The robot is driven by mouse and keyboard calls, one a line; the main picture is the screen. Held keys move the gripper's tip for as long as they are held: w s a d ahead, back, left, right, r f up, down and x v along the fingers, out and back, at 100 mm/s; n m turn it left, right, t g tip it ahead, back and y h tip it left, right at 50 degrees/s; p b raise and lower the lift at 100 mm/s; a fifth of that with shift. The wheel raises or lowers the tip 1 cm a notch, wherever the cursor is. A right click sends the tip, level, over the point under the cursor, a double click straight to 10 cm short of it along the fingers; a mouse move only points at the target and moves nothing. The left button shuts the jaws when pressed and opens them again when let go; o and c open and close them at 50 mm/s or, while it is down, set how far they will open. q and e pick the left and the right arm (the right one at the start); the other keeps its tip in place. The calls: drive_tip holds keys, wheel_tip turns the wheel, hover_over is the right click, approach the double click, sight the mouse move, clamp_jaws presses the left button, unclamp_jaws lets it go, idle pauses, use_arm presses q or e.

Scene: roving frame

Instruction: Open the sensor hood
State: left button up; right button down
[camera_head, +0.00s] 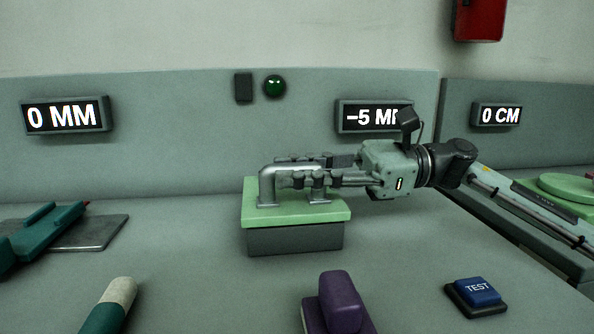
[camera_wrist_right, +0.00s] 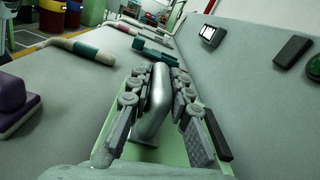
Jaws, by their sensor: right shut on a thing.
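A box with a light green lid (camera_head: 330,211) and a dark grey base (camera_head: 295,239) stands in the middle of the bench; it looks like the sensor hood. A silver bar handle (camera_head: 266,186) rises from the lid. My right gripper (camera_head: 287,170) comes in from the right and is shut on this handle. In the right wrist view the handle (camera_wrist_right: 155,108) lies between the two fingers. The lid appears to rest level on the base. My left gripper is not in view.
Displays read "0 MM" (camera_head: 64,116), "-5 M" partly hidden (camera_head: 370,117) and "0 CM" (camera_head: 497,115). A green lamp (camera_head: 275,86) is on the back panel. A purple block (camera_head: 341,300) and blue TEST button (camera_head: 478,291) stand in front. A teal tool (camera_head: 42,238) lies left.

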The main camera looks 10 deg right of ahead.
sight(295, 195)
drive_tip(key=shift+w+r, duration=0.1)
drive_tip(key=shift+r, duration=0.05)
drive_tip(key=r, duration=0.1)
drive_tip(key=w+r+b, duration=0.1)
drive_tip(key=r, duration=0.1)
drive_tip(key=shift+w, duration=0.2)
drive_tip(key=shift+w+r+m, duration=0.25)
drive_tip(key=shift+m, duration=0.15)
drive_tip(key=shift+w+r+m, duration=0.45)
drive_tip(key=shift+w+m, duration=0.05)
drive_tip(key=shift+m, duration=0.2)
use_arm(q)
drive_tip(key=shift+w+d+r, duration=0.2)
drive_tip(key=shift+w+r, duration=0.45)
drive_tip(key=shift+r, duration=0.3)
use_arm(e)
drive_tip(key=shift+w+r+m, duration=0.45)
drive_tip(key=shift+w+m, duration=0.3)
drive_tip(key=shift+m, duration=0.25)
drive_tip(key=shift+f, duration=0.1)
drive_tip(key=c, duration=1.4)
unclamp_jaws()
drive_tip(key=shift+w, duration=0.1)
